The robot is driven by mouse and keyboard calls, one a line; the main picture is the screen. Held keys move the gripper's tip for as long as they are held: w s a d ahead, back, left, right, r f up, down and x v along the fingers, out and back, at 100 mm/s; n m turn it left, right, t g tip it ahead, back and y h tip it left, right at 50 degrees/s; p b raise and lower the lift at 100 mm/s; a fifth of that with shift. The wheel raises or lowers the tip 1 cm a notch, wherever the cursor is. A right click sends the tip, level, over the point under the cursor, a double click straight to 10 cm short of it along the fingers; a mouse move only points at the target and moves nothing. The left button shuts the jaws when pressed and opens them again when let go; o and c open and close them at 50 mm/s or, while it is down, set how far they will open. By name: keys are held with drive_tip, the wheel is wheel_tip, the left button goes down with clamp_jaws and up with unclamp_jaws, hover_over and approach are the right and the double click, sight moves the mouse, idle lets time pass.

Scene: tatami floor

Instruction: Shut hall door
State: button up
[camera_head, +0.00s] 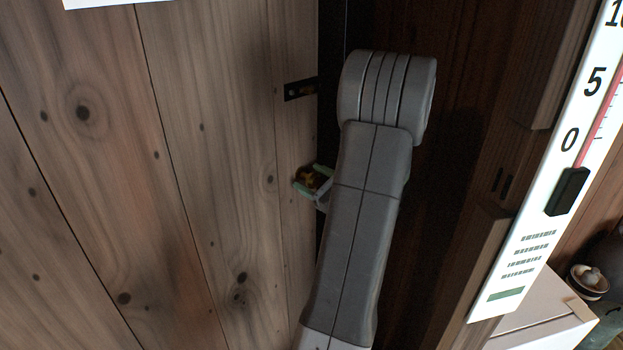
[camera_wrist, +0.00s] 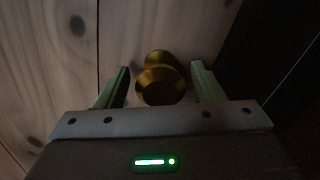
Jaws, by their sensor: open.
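The hall door (camera_head: 200,150) is a panel of knotty light wood planks filling the left of the head view; it also shows in the wrist view (camera_wrist: 55,60). Its brass knob (camera_wrist: 160,80) sits between the two fingers of my gripper (camera_wrist: 160,88) in the wrist view. The fingers are open, one on each side of the knob, with gaps visible on both sides. In the head view my gripper (camera_head: 314,181) is at the door's right edge, partly hidden by my arm. A dark gap runs along that edge, so the door stands ajar.
A dark latch plate (camera_head: 300,89) is on the door edge above the knob. A dark wooden frame (camera_head: 475,270) stands right of my arm. A white thermometer board (camera_head: 545,190) hangs nearer.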

drive_tip(key=shift+w+a, duration=0.1)
clamp_jaws()
drive_tip(key=s+d+m+t+h+b, duration=0.1)
drive_tip(key=s+d, duration=0.4)
drive_tip(key=s, duration=0.2)
drive_tip(key=shift+s+d+h, duration=0.2)
drive_tip(key=shift+d+h, duration=0.1)
drive_tip(key=shift+d, duration=0.1)
unclamp_jaws()
wheel_tip(320, 180, up, 10)
drive_tip(key=p, duration=0.1)
drive_tip(key=shift+p, duration=0.35)
